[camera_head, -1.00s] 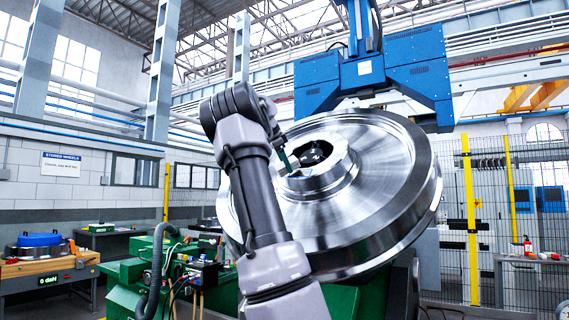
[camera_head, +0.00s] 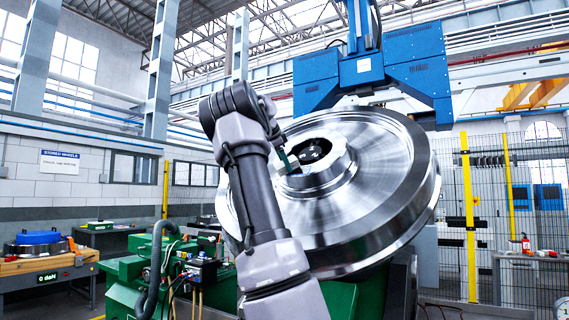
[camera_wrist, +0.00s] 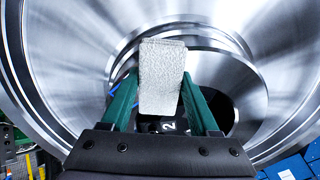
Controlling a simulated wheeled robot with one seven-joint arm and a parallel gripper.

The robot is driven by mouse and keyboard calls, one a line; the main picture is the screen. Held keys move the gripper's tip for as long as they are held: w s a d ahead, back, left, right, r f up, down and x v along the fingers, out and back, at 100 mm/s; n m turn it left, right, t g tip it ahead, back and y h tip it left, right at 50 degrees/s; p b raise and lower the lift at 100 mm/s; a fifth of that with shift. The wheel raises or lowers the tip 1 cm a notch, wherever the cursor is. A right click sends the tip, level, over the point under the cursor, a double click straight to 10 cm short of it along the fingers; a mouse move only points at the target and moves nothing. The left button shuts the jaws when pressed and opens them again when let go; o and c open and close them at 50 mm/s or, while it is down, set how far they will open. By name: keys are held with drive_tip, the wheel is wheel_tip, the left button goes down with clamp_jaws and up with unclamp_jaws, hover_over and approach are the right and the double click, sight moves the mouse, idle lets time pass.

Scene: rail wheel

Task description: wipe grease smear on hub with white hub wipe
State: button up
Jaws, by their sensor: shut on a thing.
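The big shiny rail wheel (camera_head: 390,190) stands tilted, its raised hub (camera_head: 335,178) and dark bore (camera_head: 316,148) facing me. My gripper (camera_head: 290,165) is at the left side of the hub, partly hidden by my arm. In the wrist view my gripper (camera_wrist: 160,85) has two green fingers shut on the white hub wipe (camera_wrist: 162,75), a pale textured pad. The wipe lies in front of the hub ring (camera_wrist: 205,42); I cannot tell whether it touches the metal. I cannot make out a grease smear; the wipe and fingers cover part of the hub.
A blue machine head (camera_head: 375,75) hangs just behind and above the wheel. Green machinery (camera_head: 130,280) stands at the lower left, beside a wooden-topped bench (camera_head: 40,265). A yellow-posted mesh fence (camera_head: 468,215) runs along the right.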

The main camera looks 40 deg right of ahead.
sight(309, 170)
drive_tip(key=shift+w+d+f, duration=0.15)
drive_tip(key=shift+d+f, duration=0.15)
drive_tip(key=shift+d, duration=0.05)
drive_tip(key=shift+s+d, duration=0.35)
drive_tip(key=shift+s, duration=0.55)
drive_tip(key=shift+s+d, duration=0.3)
drive_tip(key=shift+s, duration=0.6)
drive_tip(key=shift+s+d, duration=0.3)
drive_tip(key=shift+s, duration=0.4)
drive_tip(key=shift+s+d, duration=0.35)
drive_tip(key=shift+s, duration=0.3)
drive_tip(key=shift+s+d, duration=0.3)
drive_tip(key=shift+s, duration=0.4)
drive_tip(key=shift+w+a+f, duration=0.1)
drive_tip(key=shift+w+a, duration=0.45)
drive_tip(key=shift+w, duration=0.75)
drive_tip(key=shift+w+a, duration=0.5)
drive_tip(key=shift+w, duration=0.75)
drive_tip(key=shift+w+a+f, duration=0.1)
drive_tip(key=shift+w+a, duration=0.45)
drive_tip(key=shift+w, duration=0.75)
drive_tip(key=shift+r, duration=0.1)
drive_tip(key=shift+a+r, duration=0.4)
drive_tip(key=shift+v, duration=2.45)
drive_tip(key=shift+s+r, duration=0.1)
drive_tip(key=shift+s, duration=0.05)
